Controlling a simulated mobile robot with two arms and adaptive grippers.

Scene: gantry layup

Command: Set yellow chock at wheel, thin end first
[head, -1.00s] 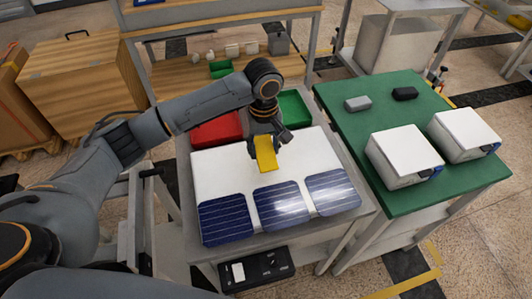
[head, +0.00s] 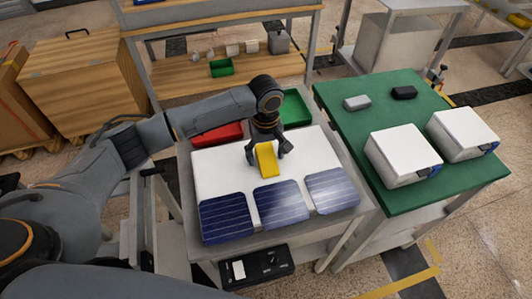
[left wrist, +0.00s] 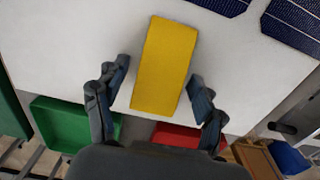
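The yellow chock (head: 266,160) is on the white panel (head: 220,173) on the grey table, just above a row of dark blue solar cells (head: 278,204). My left gripper (head: 267,153) is over it, with a finger on each side. In the left wrist view the chock (left wrist: 166,65) lies between the spread fingers of the gripper (left wrist: 159,70). A gap shows at the left finger; the right finger is very near or touching the chock's edge. Which end is thin is unclear. No wheel is visible. My right gripper is out of view.
A red bin (head: 217,133) and a green bin (head: 294,108) stand at the back of the table. On the right, a green table (head: 360,122) holds two white boxes (head: 404,156) and small grey and black blocks.

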